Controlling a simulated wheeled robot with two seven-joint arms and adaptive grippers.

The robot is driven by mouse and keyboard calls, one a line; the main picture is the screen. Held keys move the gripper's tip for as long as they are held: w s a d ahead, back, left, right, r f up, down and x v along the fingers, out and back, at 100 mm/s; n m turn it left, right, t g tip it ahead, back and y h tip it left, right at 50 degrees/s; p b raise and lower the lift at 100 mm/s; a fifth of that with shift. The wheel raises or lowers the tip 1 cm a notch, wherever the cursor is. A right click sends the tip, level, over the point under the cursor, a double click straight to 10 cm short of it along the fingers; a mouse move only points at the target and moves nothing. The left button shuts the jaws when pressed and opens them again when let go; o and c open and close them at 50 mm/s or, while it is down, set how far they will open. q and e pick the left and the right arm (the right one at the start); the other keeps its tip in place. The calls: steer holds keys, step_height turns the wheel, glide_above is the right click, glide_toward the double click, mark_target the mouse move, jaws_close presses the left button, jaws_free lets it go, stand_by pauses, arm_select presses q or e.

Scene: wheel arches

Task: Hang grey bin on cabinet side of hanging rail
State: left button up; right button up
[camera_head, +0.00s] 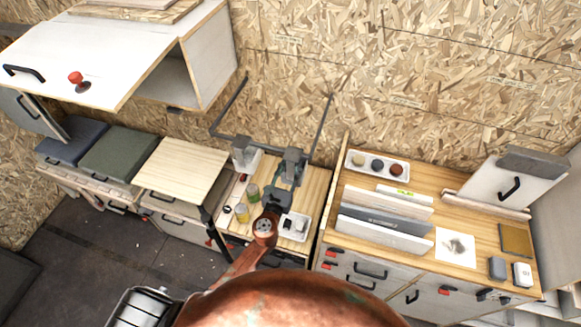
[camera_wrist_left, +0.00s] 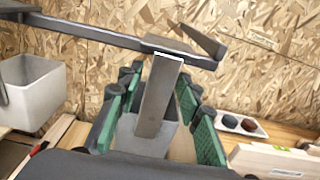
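The dark hanging rail (camera_head: 262,146) runs in front of the wood-chip wall, with an arm rising at each end. It crosses the top of the left wrist view (camera_wrist_left: 100,37). My left gripper (camera_head: 289,172) is at the rail's right part. Its green-padded fingers (camera_wrist_left: 165,108) stand apart on both sides of a grey bin (camera_wrist_left: 148,136), with a gap at the right. A grey metal strip (camera_wrist_left: 158,98) rises from this bin to the rail; whether it is hooked over cannot be told. A lighter bin (camera_wrist_left: 32,92) is at the rail's left part, also in the head view (camera_head: 246,160). My right gripper is out of view.
Below the rail is a wooden worktop with jars (camera_head: 253,192) and a small white tray (camera_head: 295,227). A counter at right holds boards (camera_head: 385,225) and a white tray with several round pieces (camera_head: 378,166). A white overhead cabinet (camera_head: 125,50) is at upper left.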

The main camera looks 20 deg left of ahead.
arm_select(q)
steer(key=shift+o, duration=0.7)
steer(key=shift+s+f, duration=0.1)
steer(key=shift+s, duration=0.1)
steer(key=s, duration=1.1)
steer(key=shift+s, duration=0.35)
